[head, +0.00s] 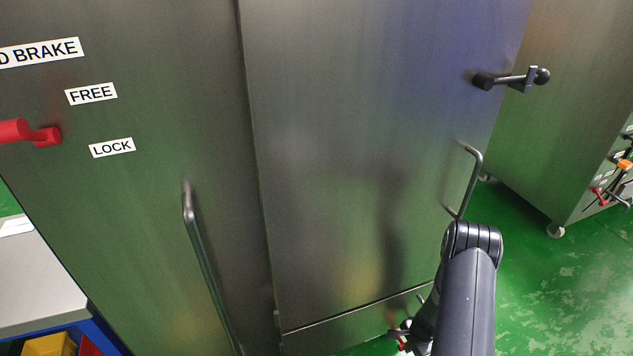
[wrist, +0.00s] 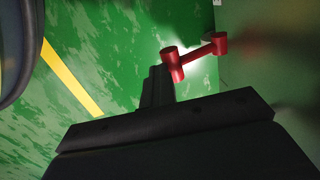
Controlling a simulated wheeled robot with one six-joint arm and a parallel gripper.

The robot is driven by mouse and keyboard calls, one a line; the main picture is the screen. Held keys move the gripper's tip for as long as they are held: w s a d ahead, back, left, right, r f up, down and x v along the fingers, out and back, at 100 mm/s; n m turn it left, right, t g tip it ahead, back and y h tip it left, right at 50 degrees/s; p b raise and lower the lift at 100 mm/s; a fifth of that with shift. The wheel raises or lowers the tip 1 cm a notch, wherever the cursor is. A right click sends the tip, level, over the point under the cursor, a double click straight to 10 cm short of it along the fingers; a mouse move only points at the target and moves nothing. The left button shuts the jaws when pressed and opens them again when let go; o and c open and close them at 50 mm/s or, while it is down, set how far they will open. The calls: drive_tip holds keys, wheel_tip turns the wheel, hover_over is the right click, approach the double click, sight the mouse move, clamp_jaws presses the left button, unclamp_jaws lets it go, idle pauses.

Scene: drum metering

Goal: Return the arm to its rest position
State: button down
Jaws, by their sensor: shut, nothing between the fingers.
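My arm (head: 466,290) comes up from the bottom right of the head view, bent at a dark joint in front of the steel cabinet. Its lower end points down, and my gripper is mostly hidden behind the arm there. In the wrist view my gripper (wrist: 157,88) is black, with its fingers shut and nothing visible between them. A red lever (wrist: 195,55) shows just beyond the fingertips; I cannot tell whether they touch it. A small red part (head: 402,337) also shows low beside my arm in the head view.
The cabinet door (head: 360,150) has a bent bar handle (head: 473,180) close to my arm and a black latch (head: 512,79) higher up. A red brake lever (head: 30,132) sits at left. Green floor (head: 540,290) is open at right, before another cabinet (head: 580,110).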

wheel_tip(320, 180, up, 13)
drive_tip(key=p, duration=0.3)
drive_tip(key=shift+s+f, duration=0.15)
drive_tip(key=shift+f, duration=0.05)
drive_tip(key=shift+p, duration=0.3)
